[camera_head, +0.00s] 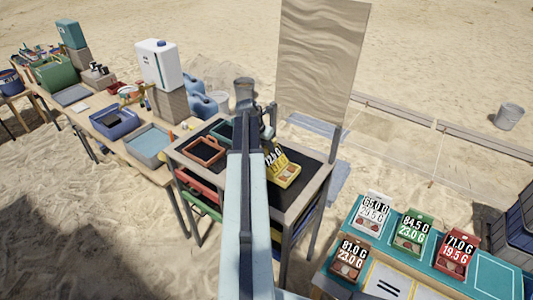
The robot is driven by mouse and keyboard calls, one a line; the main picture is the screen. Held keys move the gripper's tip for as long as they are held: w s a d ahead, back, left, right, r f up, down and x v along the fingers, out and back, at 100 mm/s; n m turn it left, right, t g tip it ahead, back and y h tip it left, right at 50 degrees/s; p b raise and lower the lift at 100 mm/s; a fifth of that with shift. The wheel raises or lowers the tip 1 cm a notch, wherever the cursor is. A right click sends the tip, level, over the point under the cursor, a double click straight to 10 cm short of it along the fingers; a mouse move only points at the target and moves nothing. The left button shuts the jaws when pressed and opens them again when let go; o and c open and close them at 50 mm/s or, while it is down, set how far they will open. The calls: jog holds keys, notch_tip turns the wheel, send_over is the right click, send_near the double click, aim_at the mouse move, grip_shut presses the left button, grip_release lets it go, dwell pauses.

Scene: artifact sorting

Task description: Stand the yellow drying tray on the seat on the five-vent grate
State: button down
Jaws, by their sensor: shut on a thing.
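The yellow drying tray (284,172) is a small yellow block with a black-and-white weight label, partly unreadable. It is tilted in the picture, over the right part of the dark-topped cart (318,178). My gripper (270,138) is at the far end of my pale arm and is shut on the yellow tray at its upper end. The fingertips are small and partly hidden. I cannot tell whether the tray touches the cart top. The five-vent grate and its seat cannot be made out; my arm covers the middle of the cart top.
A red-orange frame (207,151) and a teal frame (222,130) lie on the cart's left. A teal table (398,243) at lower right holds several labelled blocks. A long bench (112,140) with basins stands left. A tall wavy panel (322,62) rises behind.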

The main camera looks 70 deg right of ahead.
jog(key=f+b, duration=0.4)
jog(key=shift+w+d, duration=0.25)
jog(key=shift+r, duration=0.2)
jog(key=c, duration=1.7)
grip_release()
jog(key=shift+f, duration=0.15)
jog(key=o, duration=0.4)
jog(key=p+v, duration=1.1)
jog(key=v, duration=0.1)
